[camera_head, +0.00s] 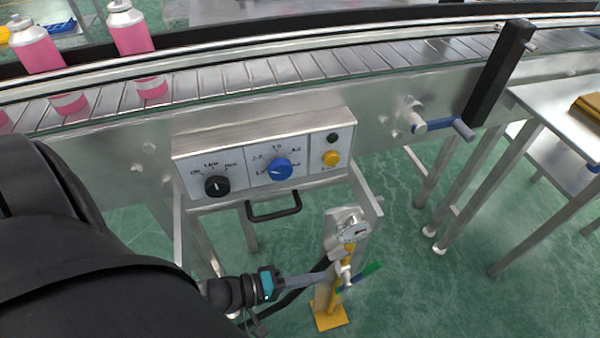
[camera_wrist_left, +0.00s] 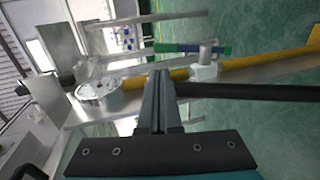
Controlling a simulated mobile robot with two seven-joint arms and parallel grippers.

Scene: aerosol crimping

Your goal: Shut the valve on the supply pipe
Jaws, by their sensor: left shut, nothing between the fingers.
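The supply pipe (camera_head: 335,298) is a yellow tube on a metal post under the conveyor; it also crosses the left wrist view (camera_wrist_left: 262,60). Its valve has a lever handle (camera_head: 371,268) with a green grip, which slants up to the right in the head view. In the left wrist view the handle (camera_wrist_left: 190,48) shows blue and green beyond the fingertips. A round gauge (camera_head: 353,232) sits above the valve. My left gripper (camera_head: 326,278) is shut and empty, just left of the pipe; whether it touches anything is unclear. My right gripper is not in view.
A control panel (camera_head: 265,160) with black and blue knobs hangs on the conveyor (camera_head: 250,78), with a black handle (camera_head: 274,207) below it. Pink cans (camera_head: 130,30) stand on the belt. A metal table (camera_head: 560,115) is at right. A dark hose runs beside the pipe. Green floor is clear at lower right.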

